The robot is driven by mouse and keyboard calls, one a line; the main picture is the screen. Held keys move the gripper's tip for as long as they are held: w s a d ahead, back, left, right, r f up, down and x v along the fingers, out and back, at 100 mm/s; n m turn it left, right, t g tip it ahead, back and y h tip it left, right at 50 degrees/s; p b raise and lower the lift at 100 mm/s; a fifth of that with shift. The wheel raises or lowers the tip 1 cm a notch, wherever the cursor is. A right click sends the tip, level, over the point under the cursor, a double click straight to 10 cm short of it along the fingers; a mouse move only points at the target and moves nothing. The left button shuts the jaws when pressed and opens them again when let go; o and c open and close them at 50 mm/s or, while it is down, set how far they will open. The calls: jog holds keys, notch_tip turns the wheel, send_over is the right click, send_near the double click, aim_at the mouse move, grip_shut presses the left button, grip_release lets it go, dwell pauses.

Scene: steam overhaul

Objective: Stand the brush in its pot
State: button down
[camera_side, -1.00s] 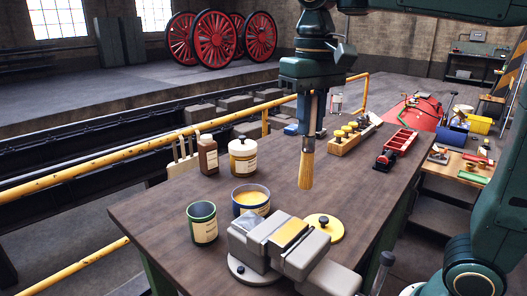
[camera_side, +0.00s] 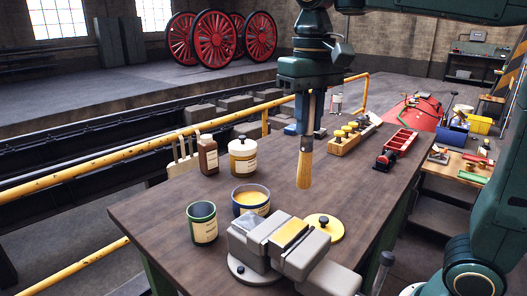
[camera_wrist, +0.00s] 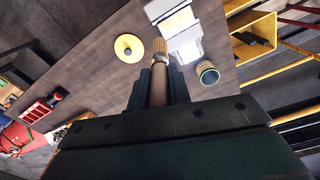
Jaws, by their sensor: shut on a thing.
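The brush (camera_side: 305,168) has a wooden handle, a metal band and pale bristles. My gripper (camera_side: 313,118) is shut on its handle and holds it nearly upright, bristles down, above the bench and behind the vice. The brush also shows between the jaws in the wrist view (camera_wrist: 158,82). A dark green pot (camera_side: 202,225) with a pale label stands upright at the front left, apart from the brush; it also shows in the wrist view (camera_wrist: 208,73). Which pot is the brush's own I cannot tell.
A grey vice (camera_side: 283,245) stands at the front, with a yellow lid (camera_side: 334,230) beside it. The bench top (camera_side: 160,214) is clear on the left.

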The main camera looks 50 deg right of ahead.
jog(key=w+a+f, duration=0.1)
jog(key=w+a, duration=0.1)
jog(key=w, duration=0.6)
jog(key=w+a+f+n, duration=0.1)
jog(key=w+a+f, duration=0.1)
jog(key=w, duration=0.6)
jog(key=w+a+f, duration=0.2)
jog(key=w+a, duration=0.2)
jog(key=w, duration=0.4)
jog(key=shift+w+a+n, duration=0.15)
jog(key=shift+n, duration=0.15)
jog(key=shift+f, duration=0.35)
notch_tip(320, 180, down, 13)
jog(key=shift+r, duration=0.15)
dwell(0.9)
